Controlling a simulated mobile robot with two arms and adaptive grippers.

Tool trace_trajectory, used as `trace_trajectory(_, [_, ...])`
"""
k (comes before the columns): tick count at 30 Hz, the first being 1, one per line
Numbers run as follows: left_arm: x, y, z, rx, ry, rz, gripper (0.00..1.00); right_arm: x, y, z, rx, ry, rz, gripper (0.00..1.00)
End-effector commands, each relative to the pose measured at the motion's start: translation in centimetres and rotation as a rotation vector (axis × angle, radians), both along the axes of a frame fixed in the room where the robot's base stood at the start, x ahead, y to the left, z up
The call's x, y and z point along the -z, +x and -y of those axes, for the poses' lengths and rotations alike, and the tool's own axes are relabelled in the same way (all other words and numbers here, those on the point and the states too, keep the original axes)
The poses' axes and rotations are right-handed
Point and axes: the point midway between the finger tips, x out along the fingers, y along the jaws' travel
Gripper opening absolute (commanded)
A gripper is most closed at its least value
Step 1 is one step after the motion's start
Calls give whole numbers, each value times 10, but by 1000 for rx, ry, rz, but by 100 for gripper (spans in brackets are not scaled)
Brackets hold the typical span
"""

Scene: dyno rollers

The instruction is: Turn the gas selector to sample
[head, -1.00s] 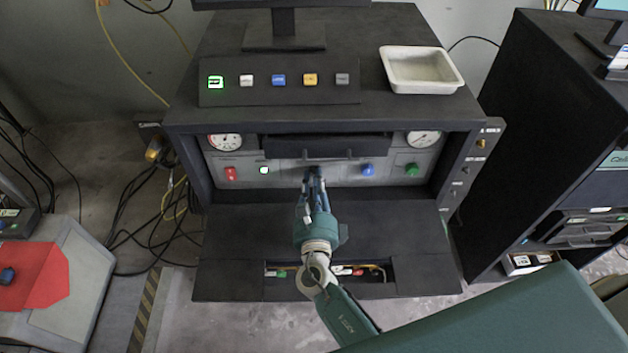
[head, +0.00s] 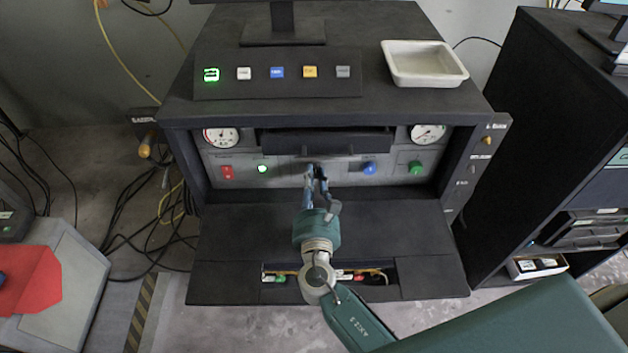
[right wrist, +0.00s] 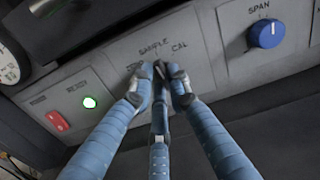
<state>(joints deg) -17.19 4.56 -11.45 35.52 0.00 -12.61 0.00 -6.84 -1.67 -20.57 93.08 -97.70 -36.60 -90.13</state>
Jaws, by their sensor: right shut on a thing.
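The gas selector (right wrist: 159,68) is a small dark knob on the grey front panel, under the labels ZERO, SAMPLE and CAL in the right wrist view. My right gripper (right wrist: 158,82) has blue fingers closed around it, and they hide most of the knob. I cannot tell which label its pointer faces. In the head view the right gripper (head: 317,173) reaches the middle of the panel from below. The SAMPLE label (right wrist: 153,47) sits just above the fingertips. My left gripper is in neither view.
A blue SPAN knob (head: 369,168) and a green knob (head: 415,168) sit to the right. A red switch (head: 227,172) and a lit green button (head: 262,169) sit to the left. A dark handled drawer (head: 325,141) is just above. A white tray (head: 424,64) stands on top.

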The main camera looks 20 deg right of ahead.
Motion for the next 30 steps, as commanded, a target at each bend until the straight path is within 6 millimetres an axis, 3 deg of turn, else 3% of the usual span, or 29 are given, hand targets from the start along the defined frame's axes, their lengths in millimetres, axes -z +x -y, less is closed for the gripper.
trace_trajectory(21, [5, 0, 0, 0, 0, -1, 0, 1, -1, 0, -2, 82, 20, 0])
trace_trajectory(22, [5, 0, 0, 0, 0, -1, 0, 1, -1, 0, -2, 82, 20, 18])
trace_trajectory(24, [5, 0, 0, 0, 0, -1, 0, 1, -1, 0, -1, 81, 20, 32])
trace_trajectory(30, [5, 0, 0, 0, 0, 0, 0, 0, 0, 0, -1, 80, 22, 35])
